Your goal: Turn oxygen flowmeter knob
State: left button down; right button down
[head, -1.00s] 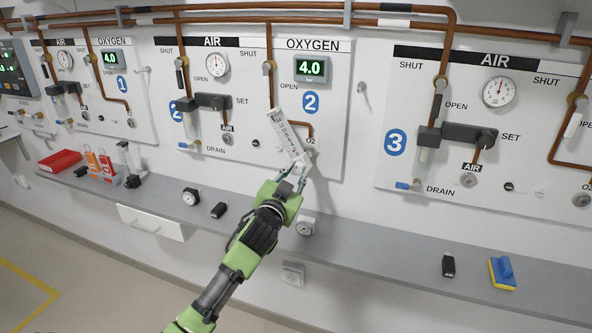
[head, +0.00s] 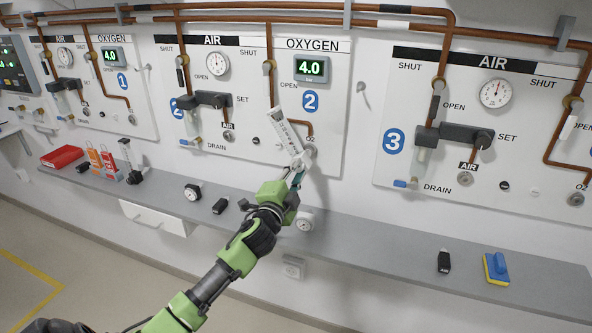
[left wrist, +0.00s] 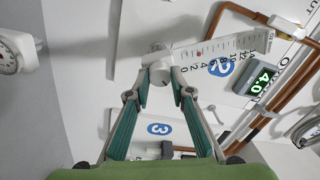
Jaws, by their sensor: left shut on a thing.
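The white oxygen flowmeter (head: 286,129) with its numbered scale hangs tilted on panel 2, by the oxygen outlet (head: 310,152). Its scale also shows in the left wrist view (left wrist: 225,52). My left gripper (head: 298,172) is at the flowmeter's lower end. In the left wrist view its fingertips (left wrist: 163,82) are closed around the pale round knob (left wrist: 158,66) there. The fingers hide part of the knob, and its turn angle cannot be told. My right gripper is not in view.
A grey shelf (head: 380,238) runs below the panels. On it are a round gauge (head: 305,221) just beside my left arm, black blocks, a blue and yellow sponge (head: 496,267) and a red tray (head: 62,156). The oxygen display (head: 311,68) reads 4.0.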

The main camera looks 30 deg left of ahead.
pick_arm(q)
jog(key=shift+m, duration=0.6)
jog(key=c, duration=1.8)
grip_release()
jog(key=shift+s+d, duration=0.1)
jog(key=v, duration=1.1)
jog(key=shift+s, duration=0.4)
jog(key=shift+f, duration=0.15)
